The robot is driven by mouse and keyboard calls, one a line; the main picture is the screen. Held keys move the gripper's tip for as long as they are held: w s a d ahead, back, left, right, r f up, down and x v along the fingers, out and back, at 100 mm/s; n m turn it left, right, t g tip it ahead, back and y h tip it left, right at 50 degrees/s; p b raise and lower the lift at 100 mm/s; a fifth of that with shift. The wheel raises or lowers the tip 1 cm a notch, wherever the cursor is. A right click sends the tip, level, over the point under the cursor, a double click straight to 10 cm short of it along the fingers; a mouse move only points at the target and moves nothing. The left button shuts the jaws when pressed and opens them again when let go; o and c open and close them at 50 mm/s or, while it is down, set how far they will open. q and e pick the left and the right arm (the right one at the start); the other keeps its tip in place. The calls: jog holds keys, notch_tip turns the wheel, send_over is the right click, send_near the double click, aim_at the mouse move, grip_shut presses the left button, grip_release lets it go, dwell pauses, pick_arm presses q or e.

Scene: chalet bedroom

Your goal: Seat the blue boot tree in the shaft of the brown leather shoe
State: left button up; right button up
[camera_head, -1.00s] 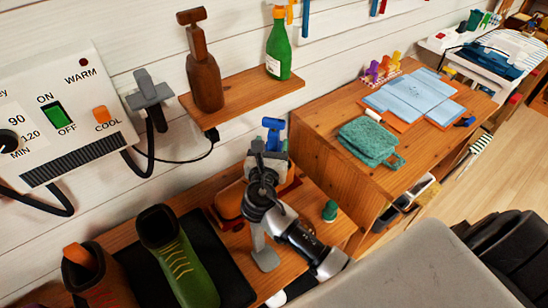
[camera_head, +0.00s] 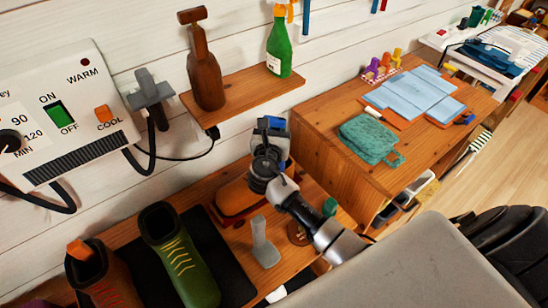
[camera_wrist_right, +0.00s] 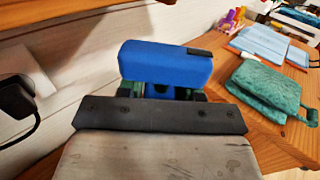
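The blue boot tree (camera_head: 275,122) is upright behind my right gripper (camera_head: 268,142), above the wooden bench. In the right wrist view its blue crossbar (camera_wrist_right: 165,62) sits just beyond my gripper (camera_wrist_right: 168,95). The dark fingers flank the blue stem with no clear gap, so the gripper looks shut on it. The tree's lower end is mostly hidden by my arm. The brown leather shoe (camera_head: 112,288) stands at the bottom left of the head view, with its shaft opening up. An orange-brown piece (camera_head: 78,250) shows at that opening. My left gripper is not in view.
A green boot (camera_head: 185,265) stands right beside the brown shoe on a black mat (camera_head: 232,285). A grey upright piece (camera_head: 264,245), an orange-red object (camera_head: 236,198) and a small green piece (camera_head: 330,207) are on the bench. A shelf (camera_head: 240,92) with bottles overhangs behind.

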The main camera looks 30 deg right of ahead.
grip_shut()
jog(key=shift+r, duration=0.1)
